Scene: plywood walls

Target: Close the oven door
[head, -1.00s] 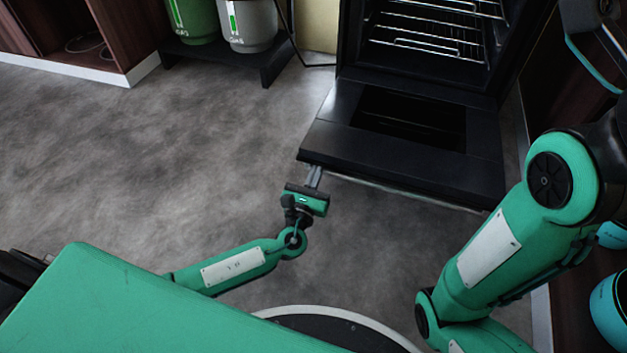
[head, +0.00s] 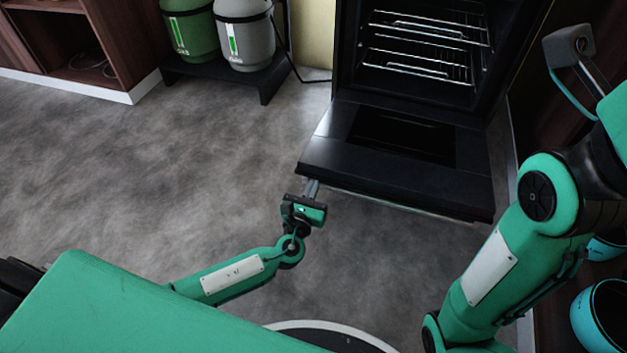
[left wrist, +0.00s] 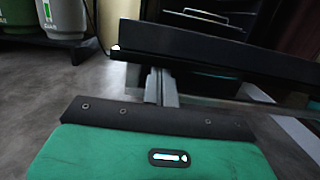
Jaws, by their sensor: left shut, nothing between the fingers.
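The black oven (head: 425,40) stands at the back right with its door (head: 330,155) folded down and open, a dark window in its middle. In the left wrist view the door's edge (left wrist: 225,45) runs across the upper part. My left gripper (head: 312,184) is shut and empty at the near left corner of the door. In the left wrist view its fingers (left wrist: 158,80) reach up to the door's edge; I cannot tell whether they touch it. My right arm comes in at the right, and its gripper (head: 570,45) shows only partly at the upper right, its fingertips unclear.
Wire racks (head: 420,65) are inside the oven. A green canister (head: 190,30) and a grey canister (head: 245,35) stand on a low black shelf (head: 225,75) at the back. Teal round items (head: 603,315) sit at the right edge. The grey floor at the left is clear.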

